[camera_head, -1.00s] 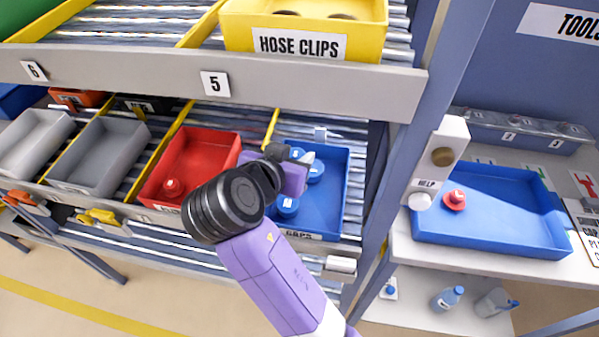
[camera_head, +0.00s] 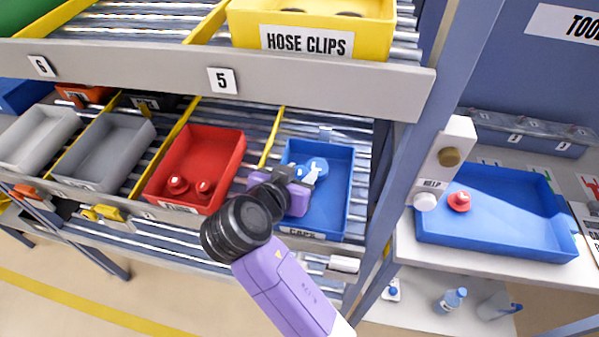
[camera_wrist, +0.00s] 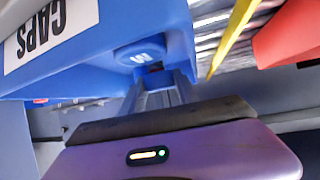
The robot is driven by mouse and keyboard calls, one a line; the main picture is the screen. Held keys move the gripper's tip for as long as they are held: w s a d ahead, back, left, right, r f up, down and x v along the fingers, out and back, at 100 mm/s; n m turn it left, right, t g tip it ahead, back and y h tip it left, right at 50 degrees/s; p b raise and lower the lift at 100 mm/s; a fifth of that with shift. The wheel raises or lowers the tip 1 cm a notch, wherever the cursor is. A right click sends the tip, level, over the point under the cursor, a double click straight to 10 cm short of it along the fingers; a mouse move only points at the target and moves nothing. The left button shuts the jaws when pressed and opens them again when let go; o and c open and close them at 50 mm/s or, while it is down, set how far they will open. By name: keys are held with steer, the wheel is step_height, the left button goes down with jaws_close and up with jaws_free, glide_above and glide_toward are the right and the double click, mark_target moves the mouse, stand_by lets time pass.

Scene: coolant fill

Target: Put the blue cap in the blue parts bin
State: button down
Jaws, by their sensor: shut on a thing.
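The blue parts bin (camera_head: 345,200), labelled CAPS, sits on the lower rack shelf. My gripper (camera_head: 311,176) is over its interior, with its purple body across the bin's left side. In the wrist view, my gripper (camera_wrist: 157,78) is shut on a blue cap (camera_wrist: 140,51) at its fingertips, with the blue bin's wall (camera_wrist: 110,25) close by. In the head view, blue caps (camera_head: 318,164) show beside the fingertips; I cannot tell there which one is held. The bin's front left inside is hidden by my gripper.
A red bin (camera_head: 222,165) with two red caps stands left, then grey bins (camera_head: 117,160). The upper shelf rail (camera_head: 330,80) runs above, and a post (camera_head: 420,130) stands right. A blue tray (camera_head: 500,235) on the bench holds a red cap (camera_head: 459,201).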

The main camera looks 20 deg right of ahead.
steer(key=shift+f, duration=0.3)
steer(key=c, duration=0.9)
jaws_free()
steer(key=shift+r, duration=0.15)
steer(key=shift+r, duration=0.25)
steer(key=v, duration=1.2)
steer(key=shift+r, duration=0.25)
